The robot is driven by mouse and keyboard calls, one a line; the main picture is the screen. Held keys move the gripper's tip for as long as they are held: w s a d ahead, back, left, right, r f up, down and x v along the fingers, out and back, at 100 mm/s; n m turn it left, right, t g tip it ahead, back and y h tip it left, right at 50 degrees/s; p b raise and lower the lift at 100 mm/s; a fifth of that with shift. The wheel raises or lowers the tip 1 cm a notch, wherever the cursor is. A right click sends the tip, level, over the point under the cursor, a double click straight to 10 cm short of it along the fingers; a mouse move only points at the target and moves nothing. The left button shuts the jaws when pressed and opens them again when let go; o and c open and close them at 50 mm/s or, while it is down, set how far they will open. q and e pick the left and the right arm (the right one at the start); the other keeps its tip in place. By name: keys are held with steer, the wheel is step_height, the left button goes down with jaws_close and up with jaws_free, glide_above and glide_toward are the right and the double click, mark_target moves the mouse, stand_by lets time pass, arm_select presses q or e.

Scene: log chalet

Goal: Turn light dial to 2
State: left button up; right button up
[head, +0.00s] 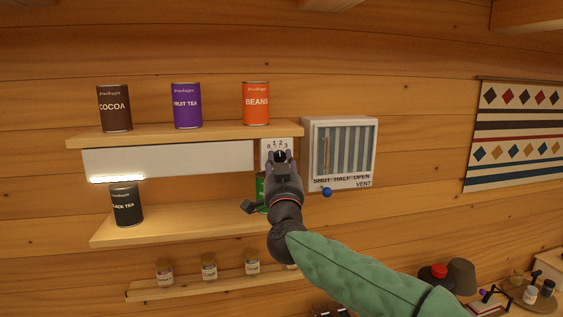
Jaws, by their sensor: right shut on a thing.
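The light dial plate (288,146) is a small white panel with the numbers 0, 1, 2, 3 on the wall, just under the right end of the upper shelf. My right gripper (280,157) is in front of it, shut on the dark dial knob. A pale mark on the knob points up; the gripper covers most of the knob, so the exact setting is hard to tell. A lit strip (117,180) glows under the left part of the white panel below the upper shelf. My left gripper is not in view.
The upper shelf (190,133) holds cocoa, fruit tea and beans tins. A black tea tin (126,204) and a partly hidden green item stand on the lower shelf (165,228). A vent box (311,140) with a blue-knobbed lever (327,192) is close right of my gripper.

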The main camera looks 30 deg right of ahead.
steer(key=shift+s+d+r+m+g+h+p, duration=0.15)
steer(key=shift+r+m+g+h, duration=0.15)
steer(key=shift+m, duration=0.65)
steer(key=shift+a+r+m+g+h+p, duration=0.15)
steer(key=shift+m+g+h, duration=0.15)
steer(key=shift+m, duration=0.6)
steer(key=shift+s+d+r+m+g+h+p, duration=0.15)
steer(key=shift+m+h, duration=0.25)
steer(key=shift+m, duration=0.55)
steer(key=shift+w, duration=0.1)
steer(key=o, duration=1.1)
steer(key=shift+f, duration=0.1)
steer(key=shift+f, duration=0.1)
steer(key=shift+f, duration=0.1)
steer(key=shift+a+f, duration=0.1)
steer(key=shift+a, duration=0.25)
steer(key=v, duration=1.1)
steer(key=shift+s+r, duration=0.2)
steer(key=shift+s, duration=0.25)
